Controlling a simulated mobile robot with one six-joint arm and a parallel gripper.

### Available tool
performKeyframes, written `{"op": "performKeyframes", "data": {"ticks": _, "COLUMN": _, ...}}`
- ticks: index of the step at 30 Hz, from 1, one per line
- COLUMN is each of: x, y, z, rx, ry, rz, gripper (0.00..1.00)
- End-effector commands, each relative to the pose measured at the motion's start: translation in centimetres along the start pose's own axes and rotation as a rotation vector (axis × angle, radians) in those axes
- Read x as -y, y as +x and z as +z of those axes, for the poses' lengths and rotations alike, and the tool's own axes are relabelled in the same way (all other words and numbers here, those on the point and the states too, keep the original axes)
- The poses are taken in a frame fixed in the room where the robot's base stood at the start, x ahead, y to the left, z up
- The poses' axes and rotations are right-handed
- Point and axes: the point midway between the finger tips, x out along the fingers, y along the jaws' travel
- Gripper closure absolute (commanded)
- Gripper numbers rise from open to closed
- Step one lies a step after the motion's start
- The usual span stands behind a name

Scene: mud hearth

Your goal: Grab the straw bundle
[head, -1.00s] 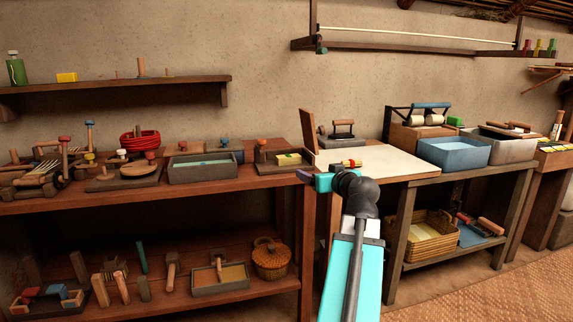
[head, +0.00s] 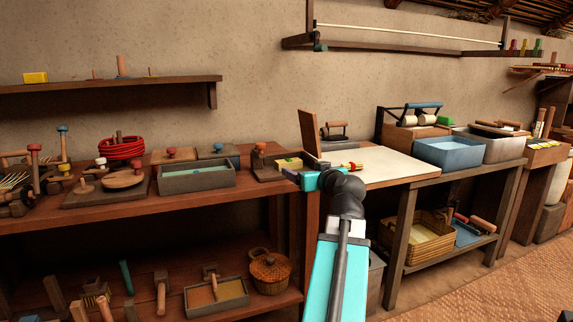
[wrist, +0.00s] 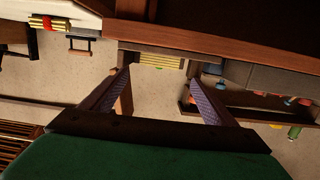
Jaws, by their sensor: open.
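A small yellow bundle with a red band, which looks like the straw bundle (head: 352,166), lies on the pale board at the left edge of the right table, just beyond my arm's wrist. In the wrist view the bundle (wrist: 48,23) shows at the top left, outside the jaws. My gripper (wrist: 157,75) is open, with both fingers apart and nothing between them. In the head view its end is partly hidden by my arm, close to the table edge and left of the bundle.
The pale board (head: 390,163) has an upright wooden panel (head: 309,137) at its left. A blue bin (head: 452,152) stands to its right. The left bench holds a grey tray (head: 196,180) and a dark box with yellow pieces (head: 288,163). Woven floor lies clear at the lower right.

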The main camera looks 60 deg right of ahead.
Motion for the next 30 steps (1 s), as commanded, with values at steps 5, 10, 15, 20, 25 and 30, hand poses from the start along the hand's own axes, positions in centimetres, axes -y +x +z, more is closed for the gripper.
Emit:
{"op": "performKeyframes", "data": {"ticks": 5, "x": -0.4, "y": -0.1, "z": 0.0, "rx": 0.000, "ry": 0.001, "rz": 0.006, "gripper": 0.19}}
{"op": "performKeyframes", "data": {"ticks": 10, "x": -0.8, "y": -0.2, "z": 0.0, "rx": 0.000, "ry": 0.002, "rz": 0.010, "gripper": 0.19}}
{"op": "performKeyframes", "data": {"ticks": 15, "x": -1.0, "y": -0.1, "z": -0.2, "rx": 0.000, "ry": 0.003, "rz": 0.011, "gripper": 0.19}}
{"op": "performKeyframes", "data": {"ticks": 20, "x": -1.1, "y": 0.1, "z": -0.3, "rx": -0.001, "ry": 0.001, "rz": 0.009, "gripper": 0.19}}
{"op": "performKeyframes", "data": {"ticks": 25, "x": -1.1, "y": 0.4, "z": -0.4, "rx": -0.002, "ry": 0.001, "rz": 0.006, "gripper": 0.19}}
{"op": "performKeyframes", "data": {"ticks": 30, "x": -1.1, "y": 0.7, "z": -0.4, "rx": -0.003, "ry": 0.001, "rz": 0.004, "gripper": 0.19}}
